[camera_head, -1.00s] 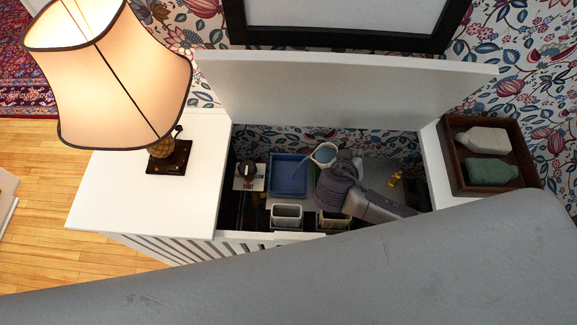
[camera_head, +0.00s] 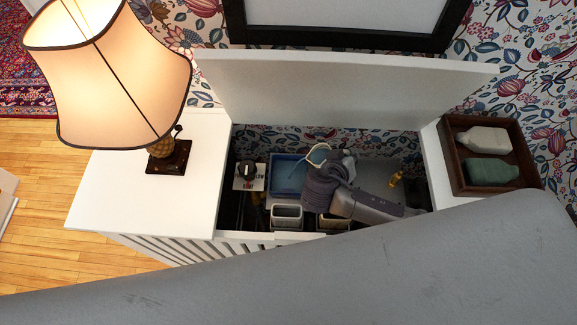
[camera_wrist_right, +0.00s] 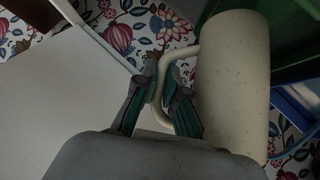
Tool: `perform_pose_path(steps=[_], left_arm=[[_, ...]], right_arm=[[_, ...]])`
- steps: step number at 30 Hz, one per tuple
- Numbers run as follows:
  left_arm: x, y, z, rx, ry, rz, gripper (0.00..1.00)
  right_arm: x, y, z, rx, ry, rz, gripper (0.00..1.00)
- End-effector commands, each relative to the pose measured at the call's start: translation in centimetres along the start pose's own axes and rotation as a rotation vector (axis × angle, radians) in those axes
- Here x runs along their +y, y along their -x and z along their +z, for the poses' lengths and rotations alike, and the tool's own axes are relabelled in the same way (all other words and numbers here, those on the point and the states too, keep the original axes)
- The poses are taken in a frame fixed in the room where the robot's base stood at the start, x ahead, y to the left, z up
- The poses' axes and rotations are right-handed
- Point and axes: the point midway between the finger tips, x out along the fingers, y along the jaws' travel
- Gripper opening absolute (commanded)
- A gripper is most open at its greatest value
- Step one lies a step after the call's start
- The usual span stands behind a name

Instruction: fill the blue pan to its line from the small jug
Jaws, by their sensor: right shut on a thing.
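The blue pan (camera_head: 283,176) sits inside the open white cabinet, left of my right gripper. Its right part is hidden behind the jug and gripper, and I cannot make out its line or water level. The small cream jug (camera_head: 318,154) is held up at the pan's right side, tilted with its mouth toward the pan. My right gripper (camera_head: 338,163) is shut on the jug's handle. In the right wrist view the speckled jug (camera_wrist_right: 232,85) and the gripper fingers (camera_wrist_right: 160,98) around its handle show close up. A thin blue strand shows below the jug. My left gripper is not in view.
A knob on a white plate (camera_head: 249,175) is left of the pan. Two small bins (camera_head: 287,217) stand in front. A yellow fitting (camera_head: 396,178) is at right. The raised lid (camera_head: 345,90) stands behind. A lamp (camera_head: 115,80) and a wooden tray (camera_head: 458,179) flank the opening.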

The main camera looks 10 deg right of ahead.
Motion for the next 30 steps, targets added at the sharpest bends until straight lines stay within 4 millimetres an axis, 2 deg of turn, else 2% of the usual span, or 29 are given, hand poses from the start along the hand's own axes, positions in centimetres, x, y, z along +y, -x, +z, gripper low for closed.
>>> perform_pose_path(steps=[30], left_arm=[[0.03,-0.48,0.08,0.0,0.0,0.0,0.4]], right_arm=[[-0.9,0.86,-0.78,0.028,0.085,0.084,0.0]])
